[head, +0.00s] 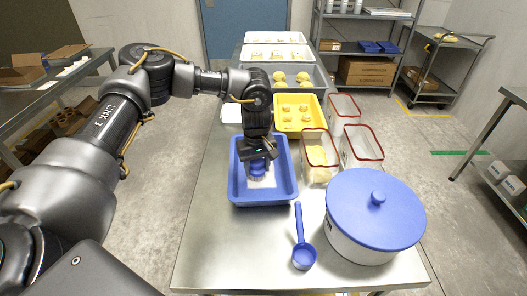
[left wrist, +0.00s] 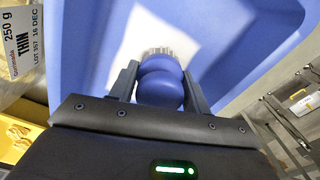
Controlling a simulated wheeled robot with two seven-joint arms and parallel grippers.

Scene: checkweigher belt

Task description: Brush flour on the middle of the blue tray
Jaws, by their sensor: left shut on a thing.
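The blue tray (head: 237,192) lies on the steel table below my left gripper (head: 258,156). My left gripper is shut on a brush with a round blue handle (head: 257,168), and its pale bristles point down into the tray. The brush handle (left wrist: 160,88) also shows between the two fingers in the left wrist view, with the bristles beyond it. A white patch (head: 262,182), which looks like flour, lies on the tray floor around the brush. Whether the bristles touch the floor I cannot tell. My right gripper is out of view.
A white tub with a blue lid (head: 375,208) and a blue scoop (head: 303,252) stand in front right. Clear red-rimmed bins (head: 321,155) stand right of the tray. A yellow tray (head: 283,129) with dough pieces lies behind, with further trays beyond. The table's front left is clear.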

